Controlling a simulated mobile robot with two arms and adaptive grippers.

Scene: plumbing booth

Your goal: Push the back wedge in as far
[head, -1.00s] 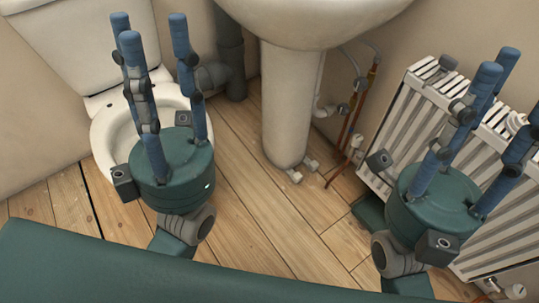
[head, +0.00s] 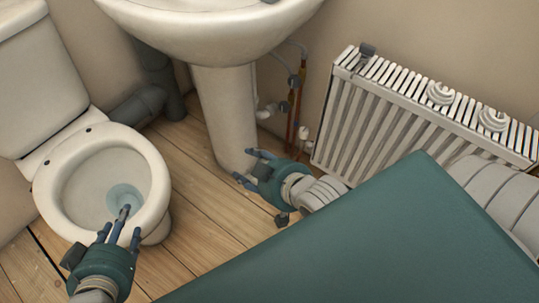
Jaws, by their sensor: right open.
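I cannot make out a wedge in the head view. My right gripper (head: 246,166) is open, with its blue fingers spread and pointing left beside the lower part of the basin's pedestal (head: 223,110). I see nothing between its fingers, and I cannot tell whether they touch the pedestal. My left gripper (head: 122,224) is at the lower left, its fingers apart and pointing up over the front of the toilet bowl (head: 155,200). The foot of the pedestal is partly hidden by my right gripper.
A white radiator (head: 390,130) stands on the right, with white coiled rolls (head: 440,93) and a small dark grey piece (head: 367,50) on top. Copper pipes (head: 292,115) rise behind the pedestal. Bare floorboards (head: 195,195) lie between toilet and pedestal.

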